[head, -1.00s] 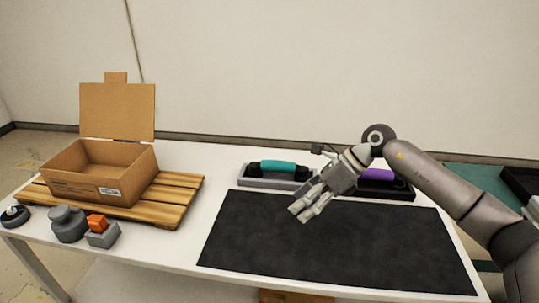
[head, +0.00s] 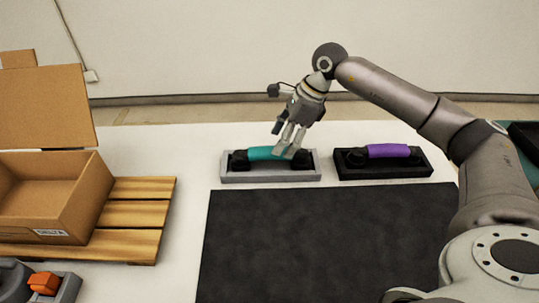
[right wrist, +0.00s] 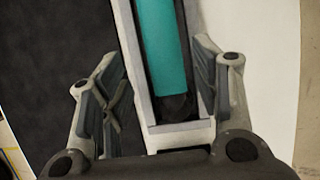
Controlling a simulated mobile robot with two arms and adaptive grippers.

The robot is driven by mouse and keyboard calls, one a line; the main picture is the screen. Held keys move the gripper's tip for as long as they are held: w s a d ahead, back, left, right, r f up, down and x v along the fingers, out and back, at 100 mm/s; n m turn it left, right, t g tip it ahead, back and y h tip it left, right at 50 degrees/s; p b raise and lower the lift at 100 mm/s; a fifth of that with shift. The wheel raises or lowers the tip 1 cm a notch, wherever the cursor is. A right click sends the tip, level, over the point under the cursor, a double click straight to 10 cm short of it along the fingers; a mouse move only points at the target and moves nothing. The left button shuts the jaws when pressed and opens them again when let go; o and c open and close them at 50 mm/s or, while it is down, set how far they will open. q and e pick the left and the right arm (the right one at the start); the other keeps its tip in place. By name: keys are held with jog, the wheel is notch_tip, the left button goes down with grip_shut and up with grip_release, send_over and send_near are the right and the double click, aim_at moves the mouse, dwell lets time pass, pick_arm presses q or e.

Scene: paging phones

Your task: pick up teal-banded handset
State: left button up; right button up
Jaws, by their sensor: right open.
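The teal-banded handset (head: 262,153) lies in a grey cradle (head: 240,178) behind the black mat. Its band is teal and its ends are black. My right gripper (head: 288,150) is over the right part of the handset, pointing down, and hides some of the band's right end. In the right wrist view the handset (right wrist: 164,50) runs lengthwise between the two spread fingers of the right gripper (right wrist: 160,95). The fingers stand on either side of the cradle, open and empty. Whether they touch it I cannot tell. My left gripper is not in view.
A purple-banded handset (head: 388,151) lies in a black cradle (head: 385,172) close on the right. The black mat (head: 320,240) in front is bare. An open cardboard box (head: 75,205) stands on a wooden pallet (head: 140,215) at left. An orange-topped grey block (head: 60,288) is at front left.

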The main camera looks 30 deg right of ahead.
aim_at(271, 159)
jog(key=shift+w+a+f, duration=0.25)
jog(key=shift+a+f, duration=0.05)
jog(key=shift+f, duration=0.3)
jog(key=x, duration=0.2)
jog(key=p+x, duration=0.1)
jog(key=x, duration=0.1)
jog(key=shift+w+a+f, duration=0.1)
jog(key=shift+w+a, duration=0.15)
jog(key=shift+a, duration=0.05)
jog(key=shift+f, duration=0.15)
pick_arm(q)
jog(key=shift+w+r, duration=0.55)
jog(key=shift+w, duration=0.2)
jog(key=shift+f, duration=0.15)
pick_arm(e)
jog(key=shift+f, duration=0.2)
jog(key=shift+c, duration=0.2)
grip_shut()
